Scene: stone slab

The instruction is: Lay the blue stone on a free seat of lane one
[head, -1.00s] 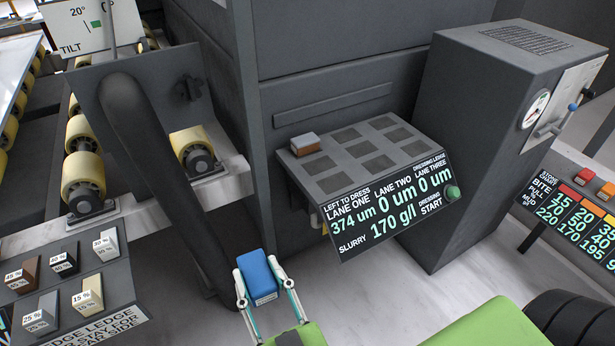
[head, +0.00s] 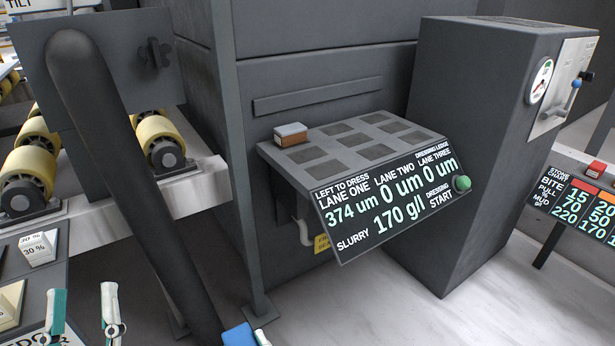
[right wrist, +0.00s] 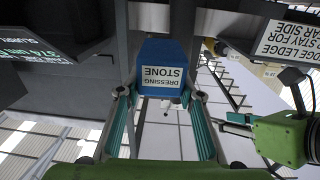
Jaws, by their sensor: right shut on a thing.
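The blue stone (head: 238,335) shows at the bottom edge of the head view, mostly cut off. My right gripper is shut on it; the right wrist view shows the stone (right wrist: 160,68), labelled "DRESSING STONE", between both fingers (right wrist: 160,92). The dressing ledge (head: 268,152) has three lanes of dark recessed seats. A brown stone with a grey top (head: 290,135) sits on the back seat of lane one, the left column. The middle seat (head: 309,154) and front seat (head: 325,170) of lane one are empty. My left gripper (head: 83,312) is open and empty at lower left.
A sloping display panel with a green button (head: 462,183) fronts the ledge. A thick dark post (head: 120,170) stands left of it, before yellow rollers (head: 160,140). A grey cabinet (head: 465,150) stands right. Labelled stones (head: 38,248) lie on a lower-left ledge.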

